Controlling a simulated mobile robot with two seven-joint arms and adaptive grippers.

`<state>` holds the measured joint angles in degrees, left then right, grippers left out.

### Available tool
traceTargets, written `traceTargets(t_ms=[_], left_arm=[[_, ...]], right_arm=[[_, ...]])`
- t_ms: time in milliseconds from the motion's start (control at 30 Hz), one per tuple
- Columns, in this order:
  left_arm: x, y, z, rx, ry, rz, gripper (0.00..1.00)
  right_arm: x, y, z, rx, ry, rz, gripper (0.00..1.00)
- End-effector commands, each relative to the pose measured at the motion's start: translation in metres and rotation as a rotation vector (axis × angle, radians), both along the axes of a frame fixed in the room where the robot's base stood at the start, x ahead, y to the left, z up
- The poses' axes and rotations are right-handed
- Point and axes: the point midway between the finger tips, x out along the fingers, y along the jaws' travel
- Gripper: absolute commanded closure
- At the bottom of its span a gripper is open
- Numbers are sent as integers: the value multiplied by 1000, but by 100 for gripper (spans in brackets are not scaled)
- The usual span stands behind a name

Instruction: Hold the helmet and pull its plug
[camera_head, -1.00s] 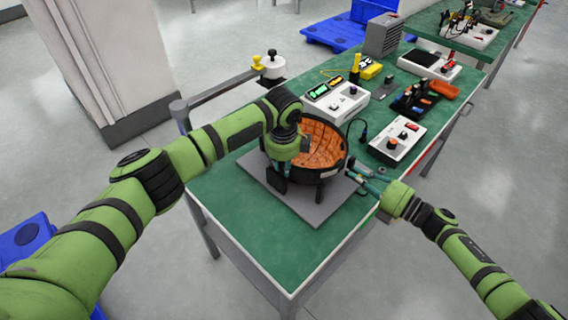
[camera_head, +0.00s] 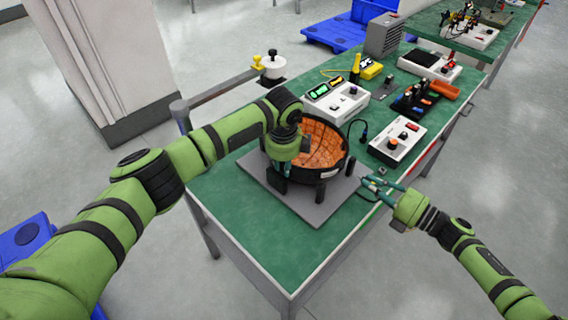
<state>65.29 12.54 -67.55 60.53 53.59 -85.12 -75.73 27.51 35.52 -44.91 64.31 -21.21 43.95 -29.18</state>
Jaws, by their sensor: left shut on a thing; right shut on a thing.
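The helmet (camera_head: 325,147) lies open side up, with an orange inside and a black rim, on a grey plate (camera_head: 318,213). My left gripper (camera_head: 279,174) reaches over the helmet's near-left rim and is shut on it. Its fingers partly hide that side. My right gripper (camera_head: 372,186) is to the right of the helmet, apart from it, over the plate's right edge. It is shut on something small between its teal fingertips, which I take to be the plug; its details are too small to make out.
A dark tray (camera_head: 415,102) of small parts stands farther back. The green table (camera_head: 270,250) is clear in front of the plate.

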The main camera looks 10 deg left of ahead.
Motion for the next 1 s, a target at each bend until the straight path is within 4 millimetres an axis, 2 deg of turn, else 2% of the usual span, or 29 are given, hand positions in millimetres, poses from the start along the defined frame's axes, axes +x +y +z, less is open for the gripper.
traceTargets(t_ms=[300, 333, 367, 400, 767, 867, 1000], left_arm=[[-1, 1, -1, 2, 3, 3, 100], [-1, 1, -1, 2, 3, 3, 66], [-1, 1, -1, 2, 3, 3, 54], [0, 1, -1, 2, 3, 3, 51], [0, 0, 3, 0, -1, 0, 51], [-2, 0, 13, -1, -1, 1, 51], [-6, -1, 40, -1, -4, -1, 51]], right_arm=[[-1, -1, 0, 0, 0, 0, 100], [-1, -1, 0, 0, 0, 0, 100], [-1, -1, 0, 0, 0, 0, 100], [-1, -1, 0, 0, 0, 0, 100], [-1, -1, 0, 0, 0, 0, 100], [-1, -1, 0, 0, 0, 0, 100], [-1, -1, 0, 0, 0, 0, 100]])
